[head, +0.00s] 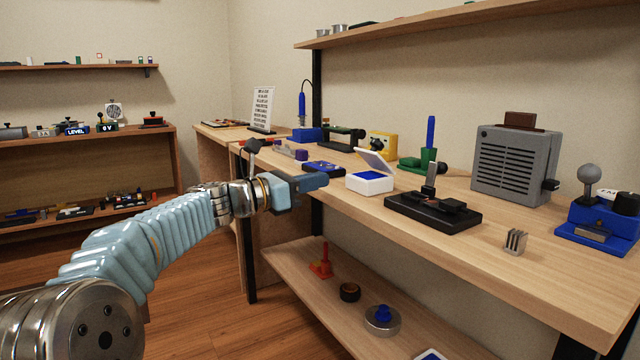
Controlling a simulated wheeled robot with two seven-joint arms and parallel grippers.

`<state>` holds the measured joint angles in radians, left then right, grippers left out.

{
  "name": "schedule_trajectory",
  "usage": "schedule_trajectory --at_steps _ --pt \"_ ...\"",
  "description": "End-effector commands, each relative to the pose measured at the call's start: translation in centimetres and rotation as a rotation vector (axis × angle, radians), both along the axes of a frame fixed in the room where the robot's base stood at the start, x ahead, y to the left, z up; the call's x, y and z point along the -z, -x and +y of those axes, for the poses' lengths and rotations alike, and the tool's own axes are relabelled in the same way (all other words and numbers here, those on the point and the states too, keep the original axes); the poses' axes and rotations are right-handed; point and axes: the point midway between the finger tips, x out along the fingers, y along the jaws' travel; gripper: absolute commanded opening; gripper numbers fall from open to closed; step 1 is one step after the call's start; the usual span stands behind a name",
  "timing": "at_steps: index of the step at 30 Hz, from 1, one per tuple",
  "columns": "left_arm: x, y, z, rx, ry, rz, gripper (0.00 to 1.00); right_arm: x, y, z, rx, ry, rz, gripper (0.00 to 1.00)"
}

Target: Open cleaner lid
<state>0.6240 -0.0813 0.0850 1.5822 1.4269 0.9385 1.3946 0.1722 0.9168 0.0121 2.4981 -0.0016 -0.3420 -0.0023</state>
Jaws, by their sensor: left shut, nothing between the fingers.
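A small white box (370,187) with a blue inside, which looks like the cleaner, sits near the front edge of the workbench. Its white lid (376,163) stands raised and tilted back at the rear of the box, so the blue inside shows. My left gripper (322,181) is shut and empty, just left of the box and apart from it, over the front edge of the bench. My right gripper is not in view.
On the workbench (450,250), a black device with a lever (430,208) stands right of the box, and a flat blue-and-black item (324,168) lies behind my gripper. A grey toaster-like unit (515,165) stands farther right. A lower shelf (300,270) holds several small parts.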

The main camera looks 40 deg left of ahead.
Motion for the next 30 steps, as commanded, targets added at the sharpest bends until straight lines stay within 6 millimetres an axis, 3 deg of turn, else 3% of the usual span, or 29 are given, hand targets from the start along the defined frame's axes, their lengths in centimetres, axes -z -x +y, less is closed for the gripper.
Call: schedule_trajectory --at_steps 10,12,18,30 --pt "-0.3 -6.9 -2.9 0.003 -0.001 0.001 0.0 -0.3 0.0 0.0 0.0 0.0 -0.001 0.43" --pt "-1.6 -7.5 -3.1 0.001 -0.003 0.0 0.0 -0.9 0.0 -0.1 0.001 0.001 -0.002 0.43" --pt "-3.0 -8.8 -3.6 0.001 -0.004 0.001 0.0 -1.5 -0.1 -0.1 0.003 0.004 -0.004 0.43" --pt "-3.2 -9.1 -3.7 0.0 -0.002 0.002 0.0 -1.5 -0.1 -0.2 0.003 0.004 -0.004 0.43"
